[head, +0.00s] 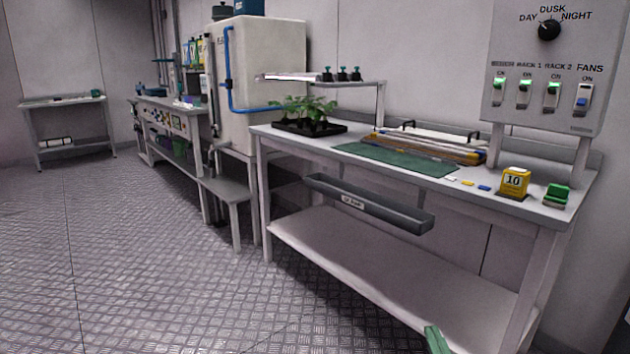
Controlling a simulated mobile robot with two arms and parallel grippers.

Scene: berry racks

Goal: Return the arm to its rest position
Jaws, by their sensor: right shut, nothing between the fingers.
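Only the tip of my right gripper (437,339) shows, as a small green piece at the bottom edge of the head view. It is in front of the workbench's lower shelf (390,280), low and well below the bench top (330,145). Its fingers are shut with nothing between them. The rest of my right arm is out of the frame. My left gripper is not in view.
On the bench stand a black plant tray (295,127), a green mat (395,158), a yellow "10" block (513,182) and a green clip-like item (556,195). A grey trough (368,205) hangs at its front. A switch panel (545,65) rises behind. The floor at left is open.

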